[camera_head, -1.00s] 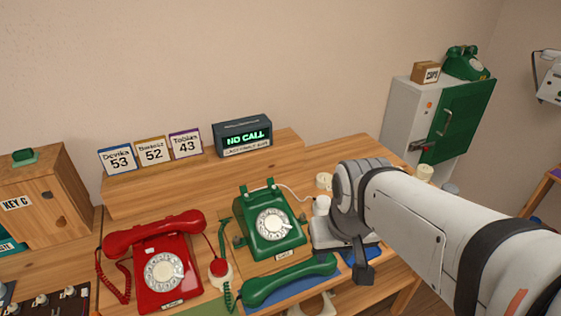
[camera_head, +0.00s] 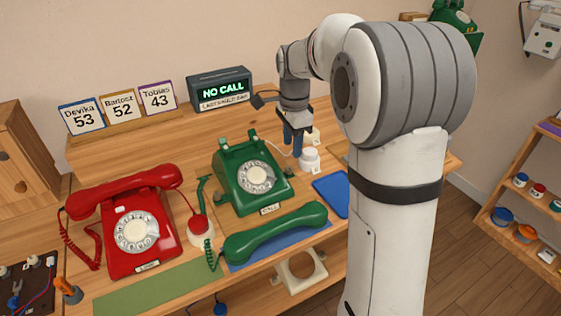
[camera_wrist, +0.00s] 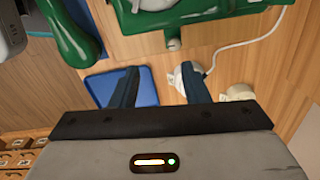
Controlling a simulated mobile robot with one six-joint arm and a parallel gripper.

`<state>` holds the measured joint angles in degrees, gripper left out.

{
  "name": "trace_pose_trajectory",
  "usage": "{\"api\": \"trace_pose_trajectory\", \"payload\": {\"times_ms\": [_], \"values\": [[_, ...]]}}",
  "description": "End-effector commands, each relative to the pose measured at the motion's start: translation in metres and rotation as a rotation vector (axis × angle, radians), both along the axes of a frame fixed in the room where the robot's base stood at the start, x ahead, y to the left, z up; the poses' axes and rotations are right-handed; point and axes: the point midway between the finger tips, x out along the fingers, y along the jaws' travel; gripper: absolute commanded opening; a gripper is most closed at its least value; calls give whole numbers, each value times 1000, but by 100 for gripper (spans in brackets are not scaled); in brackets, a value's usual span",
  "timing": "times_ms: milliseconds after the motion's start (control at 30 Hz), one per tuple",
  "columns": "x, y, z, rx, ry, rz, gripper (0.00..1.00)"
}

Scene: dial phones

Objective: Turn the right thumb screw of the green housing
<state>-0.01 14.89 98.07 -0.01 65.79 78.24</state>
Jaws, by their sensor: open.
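The green housing (camera_head: 237,157) is the body of the green dial phone and sits on the bench. It also shows at the top edge of the wrist view (camera_wrist: 150,20). Its right thumb screw (camera_wrist: 174,44), a small grey-green knob, sticks out of its side in the wrist view, just beyond and between my fingertips, apart from them. My gripper (camera_head: 294,142) points down just right of the housing. In the wrist view my gripper (camera_wrist: 161,78) is open, with nothing between its two blue fingers. The green handset (camera_head: 275,235) lies off the hook in front of the housing.
White round pieces (camera_head: 309,160) and a cord stand close to my gripper. A blue mat (camera_head: 332,192) lies right of the housing. A red phone (camera_head: 140,232) and a red-topped button (camera_head: 197,226) are to the left. A display (camera_head: 220,89) stands behind.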

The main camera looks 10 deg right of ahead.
Motion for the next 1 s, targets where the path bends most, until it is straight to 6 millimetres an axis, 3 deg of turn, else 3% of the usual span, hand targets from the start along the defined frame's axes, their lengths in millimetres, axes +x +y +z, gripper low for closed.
{"api": "trace_pose_trajectory", "payload": {"times_ms": [33,200,700,1000], "values": [[11,1,-13,0,8,-49,41],[26,2,-25,2,21,-150,41],[26,2,-92,2,22,-157,41],[26,3,-100,2,21,-156,41]]}}
